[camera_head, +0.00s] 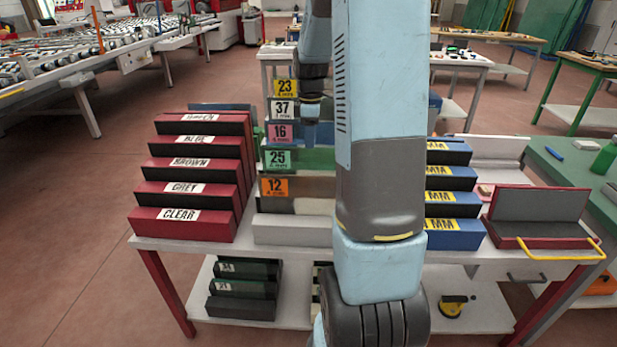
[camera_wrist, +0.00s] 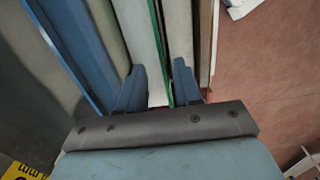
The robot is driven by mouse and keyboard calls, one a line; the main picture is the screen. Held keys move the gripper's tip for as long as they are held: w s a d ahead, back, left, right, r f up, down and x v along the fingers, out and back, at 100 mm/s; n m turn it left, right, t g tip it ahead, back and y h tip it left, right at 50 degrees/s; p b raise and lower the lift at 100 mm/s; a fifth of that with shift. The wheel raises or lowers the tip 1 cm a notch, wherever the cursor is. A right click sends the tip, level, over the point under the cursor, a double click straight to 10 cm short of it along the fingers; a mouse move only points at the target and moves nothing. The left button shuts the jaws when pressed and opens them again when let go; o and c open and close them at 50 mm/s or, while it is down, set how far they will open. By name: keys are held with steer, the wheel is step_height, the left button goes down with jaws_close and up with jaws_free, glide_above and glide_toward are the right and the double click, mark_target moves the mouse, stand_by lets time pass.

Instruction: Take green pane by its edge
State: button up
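The green pane (camera_wrist: 159,45) shows in the wrist view as a thin, bright green edge running from the top down between my two fingers. My gripper (camera_wrist: 159,78) is open, with one finger on each side of that edge. Gaps show between the edge and both fingers; how deep the pane sits between them is hard to tell. In the head view my gripper (camera_head: 311,106) points down over the pane rack, close to the number cards, and is partly hidden behind my arm. I cannot make out the green pane's edge clearly in the head view.
A blue pane (camera_wrist: 72,40) stands left of my fingers in the wrist view. Red labelled blocks (camera_head: 183,224) line the rack's left, blue blocks (camera_head: 452,233) its right. A red padded holder (camera_head: 540,214) is at the table's right end. Open floor (camera_head: 75,240) lies left.

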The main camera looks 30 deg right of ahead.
mark_target(310, 154)
steer(key=shift+f, duration=3.2)
jaws_close()
